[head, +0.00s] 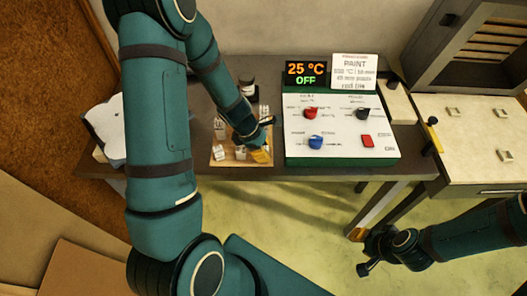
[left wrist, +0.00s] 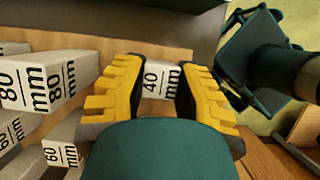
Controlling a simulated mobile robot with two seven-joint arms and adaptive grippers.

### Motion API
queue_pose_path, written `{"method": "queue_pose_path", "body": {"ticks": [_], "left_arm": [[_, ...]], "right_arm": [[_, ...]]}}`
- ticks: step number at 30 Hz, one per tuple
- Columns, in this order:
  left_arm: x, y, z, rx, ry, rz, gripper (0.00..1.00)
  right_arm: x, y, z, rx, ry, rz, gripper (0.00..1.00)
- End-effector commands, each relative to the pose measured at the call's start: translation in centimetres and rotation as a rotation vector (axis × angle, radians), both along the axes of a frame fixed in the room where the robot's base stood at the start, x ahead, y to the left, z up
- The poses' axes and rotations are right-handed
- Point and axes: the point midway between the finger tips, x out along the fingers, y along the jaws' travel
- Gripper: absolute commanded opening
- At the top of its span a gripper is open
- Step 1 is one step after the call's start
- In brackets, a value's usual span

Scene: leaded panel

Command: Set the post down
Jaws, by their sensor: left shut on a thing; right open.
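My left gripper (head: 261,154) is low over the front right part of a wooden tray of posts (head: 231,163). In the left wrist view its yellow fingers (left wrist: 162,95) are shut on a white post marked 40 mm (left wrist: 160,78). The fingers hide the post's sides; I cannot tell whether its base touches the tray. White posts marked 80 mm (left wrist: 45,82) and 60 mm (left wrist: 62,153) stand to the left in that view. My right gripper (head: 367,255) is open and empty, in front of the table and away from the posts.
A control panel (head: 340,150) with knobs and a red button stands just right of the tray. A display (head: 306,74) reads 25 °C, OFF. A pale bench (head: 475,130) and a kiln-like box (head: 480,45) are at right.

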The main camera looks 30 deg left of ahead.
Motion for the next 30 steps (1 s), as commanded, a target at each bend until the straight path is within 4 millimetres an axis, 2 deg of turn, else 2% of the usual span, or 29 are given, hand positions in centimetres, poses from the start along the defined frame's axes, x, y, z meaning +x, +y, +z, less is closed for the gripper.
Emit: {"method": "queue_pose_path", "body": {"ticks": [10, 11, 12, 13, 24, 26, 30], "left_arm": [[0.0, 0.0, -0.3, 0.001, -0.001, -0.001, 0.00], [0.0, 0.0, -0.3, 0.001, -0.001, -0.001, 0.34], [0.0, 0.0, -0.2, 0.001, -0.001, -0.001, 0.48], [0.0, 0.0, -0.2, 0.001, -0.001, -0.001, 0.52], [0.0, 0.0, 0.1, 0.001, -0.001, -0.001, 0.52], [0.0, 0.1, 0.6, 0.001, -0.002, -0.001, 0.52], [-0.4, 0.9, 2.9, 0.003, -0.005, 0.000, 0.52]], "right_arm": [[0.0, 0.0, -0.3, 0.000, 0.001, 0.001, 0.35], [0.0, 0.0, -0.3, 0.000, 0.001, 0.001, 0.35], [0.0, 0.0, -0.2, 0.000, 0.001, 0.001, 0.35], [0.0, 0.0, -0.2, 0.000, 0.001, 0.001, 0.35], [0.0, 0.0, 0.1, 0.000, 0.000, 0.001, 0.35], [0.0, 0.0, 0.4, 0.001, -0.001, 0.001, 0.35], [0.0, 0.0, 1.5, 0.003, -0.002, 0.000, 0.35]]}}
